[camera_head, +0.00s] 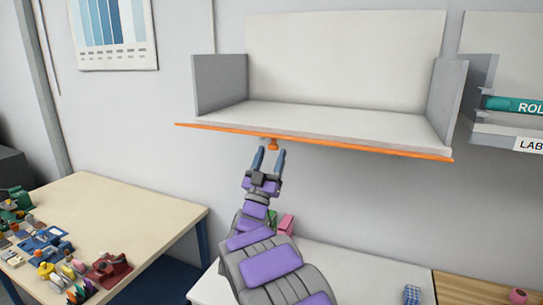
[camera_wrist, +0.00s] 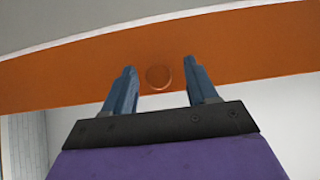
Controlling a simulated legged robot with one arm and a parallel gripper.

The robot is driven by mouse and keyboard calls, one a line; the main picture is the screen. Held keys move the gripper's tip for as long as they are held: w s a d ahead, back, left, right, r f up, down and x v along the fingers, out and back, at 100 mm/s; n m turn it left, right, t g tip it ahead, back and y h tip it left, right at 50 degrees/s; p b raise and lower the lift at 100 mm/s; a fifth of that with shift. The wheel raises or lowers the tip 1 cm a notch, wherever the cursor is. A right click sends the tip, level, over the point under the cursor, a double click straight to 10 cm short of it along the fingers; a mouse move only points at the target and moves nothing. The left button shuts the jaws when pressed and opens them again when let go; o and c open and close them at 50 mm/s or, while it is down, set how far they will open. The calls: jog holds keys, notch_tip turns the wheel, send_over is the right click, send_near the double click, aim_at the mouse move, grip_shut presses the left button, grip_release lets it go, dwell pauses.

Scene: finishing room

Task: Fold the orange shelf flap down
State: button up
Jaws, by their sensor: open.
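The orange shelf flap (camera_head: 350,144) runs along the front edge of the white wall shelf (camera_head: 340,121) and shows as a thin strip in the head view. In the wrist view its broad orange face (camera_wrist: 60,75) crosses the picture. A round orange knob (camera_head: 272,144) sits on the flap, left of its middle; it also shows in the wrist view (camera_wrist: 158,77). My gripper (camera_head: 270,151) is open just below the flap. In the wrist view, its blue fingers (camera_wrist: 160,67) stand on either side of the knob, with gaps on both sides.
Grey side panels (camera_head: 220,82) close the shelf's ends. A second shelf with a teal roll (camera_head: 515,104) hangs at the right. A wooden table (camera_head: 120,205) with several small objects stands at the left. A white worktop (camera_head: 345,275) lies below. The shelf top is empty.

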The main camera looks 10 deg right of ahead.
jog(key=b+v, duration=0.3)
jog(key=v, duration=1.3)
jog(key=shift+s+d+f, duration=0.1)
jog(key=shift+d+f, duration=0.05)
